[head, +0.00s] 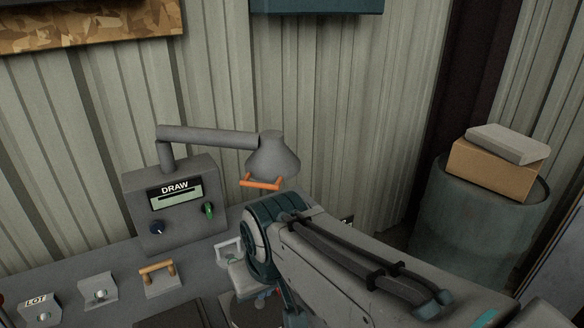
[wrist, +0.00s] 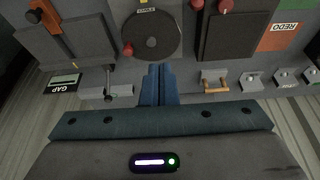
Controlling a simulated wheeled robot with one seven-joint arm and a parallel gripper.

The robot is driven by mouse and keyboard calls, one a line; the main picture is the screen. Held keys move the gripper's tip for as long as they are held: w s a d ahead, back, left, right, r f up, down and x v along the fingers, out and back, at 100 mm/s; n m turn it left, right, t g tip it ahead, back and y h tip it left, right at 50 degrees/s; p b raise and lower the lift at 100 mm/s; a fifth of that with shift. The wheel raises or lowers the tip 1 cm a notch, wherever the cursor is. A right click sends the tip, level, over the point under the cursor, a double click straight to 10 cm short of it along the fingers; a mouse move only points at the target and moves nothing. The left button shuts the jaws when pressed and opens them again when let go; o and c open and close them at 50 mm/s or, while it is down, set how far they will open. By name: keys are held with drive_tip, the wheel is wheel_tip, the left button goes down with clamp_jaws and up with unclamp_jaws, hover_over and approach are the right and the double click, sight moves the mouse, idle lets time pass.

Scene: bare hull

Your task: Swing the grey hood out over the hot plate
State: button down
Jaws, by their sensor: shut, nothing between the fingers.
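The grey hood (head: 273,155) hangs from a grey swing arm (head: 210,136) on top of the DRAW box, against the back wall. An orange handle (head: 262,183) sits at the hood's lower rim. The hood does not show in the wrist view. A round dark disc, which looks like the hot plate (wrist: 152,38), is set in the bench ahead of my fingers; in the head view my arm hides most of it. My gripper (wrist: 158,72) is shut and empty, pointing toward the bench.
The DRAW box (head: 170,205) carries a blue and a green knob. A wooden-handled bracket (head: 158,278) and small switches line the bench's back edge. A square dark panel (wrist: 232,38) lies beside the disc. A drum (head: 470,225) with a carton (head: 495,168) stands at right.

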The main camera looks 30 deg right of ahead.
drive_tip(key=w+d+r+m+h, duration=0.2)
drive_tip(key=w+d+r+m, duration=0.2)
drive_tip(key=w+r, duration=0.8)
drive_tip(key=m, duration=0.4)
approach(259, 172)
drive_tip(key=s+a+r, duration=0.1)
drive_tip(key=s+a, duration=0.1)
drive_tip(key=s, duration=0.1)
drive_tip(key=shift+g+h, duration=0.3)
drive_tip(key=shift+g, duration=0.1)
drive_tip(key=x, duration=0.6)
drive_tip(key=p+x, duration=0.1)
drive_tip(key=x, duration=0.2)
drive_tip(key=shift+w+d+r, duration=0.2)
drive_tip(key=shift+w, duration=0.05)
